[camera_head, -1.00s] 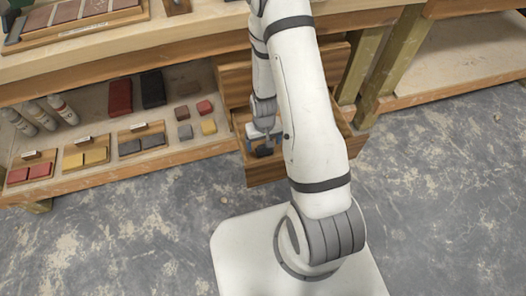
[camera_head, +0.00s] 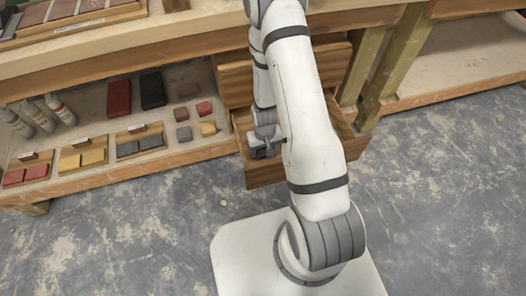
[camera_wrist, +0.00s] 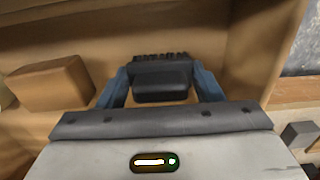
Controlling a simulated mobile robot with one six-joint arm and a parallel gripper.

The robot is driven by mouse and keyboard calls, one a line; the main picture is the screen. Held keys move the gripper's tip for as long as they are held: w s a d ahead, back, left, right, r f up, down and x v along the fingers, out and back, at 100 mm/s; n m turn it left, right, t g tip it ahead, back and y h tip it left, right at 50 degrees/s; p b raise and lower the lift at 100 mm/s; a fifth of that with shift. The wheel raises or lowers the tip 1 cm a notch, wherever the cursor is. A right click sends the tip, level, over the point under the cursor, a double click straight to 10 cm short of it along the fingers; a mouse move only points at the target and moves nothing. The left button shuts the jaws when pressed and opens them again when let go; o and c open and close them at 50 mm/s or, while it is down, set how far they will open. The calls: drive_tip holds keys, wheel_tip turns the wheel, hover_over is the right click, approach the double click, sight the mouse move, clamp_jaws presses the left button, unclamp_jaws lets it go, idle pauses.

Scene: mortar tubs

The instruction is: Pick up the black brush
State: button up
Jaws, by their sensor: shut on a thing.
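The black brush (camera_wrist: 160,84) is in the wrist view, a dark body with short bristles along its far edge. It lies between the two blue-grey fingers of my gripper (camera_wrist: 161,88), which is shut on it. In the head view my gripper (camera_head: 261,150) is down inside the open wooden drawer (camera_head: 266,175). My arm hides much of the drawer there, and I cannot make out the brush clearly in that view. Whether the brush touches the drawer floor I cannot tell.
A wooden block (camera_wrist: 50,84) lies left of my gripper in the wrist view. The drawer walls are close around. A shelf to the left holds several coloured blocks, bottles and a red block (camera_head: 119,98). The floor (camera_head: 120,240) in front is clear.

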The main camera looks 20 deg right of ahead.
drive_tip(key=c, duration=0.3)
drive_tip(key=shift+r, duration=0.15)
wheel_tip(320, 180, up, 10)
drive_tip(key=p, duration=0.3)
drive_tip(key=o, duration=0.4)
drive_tip(key=c, duration=0.3)
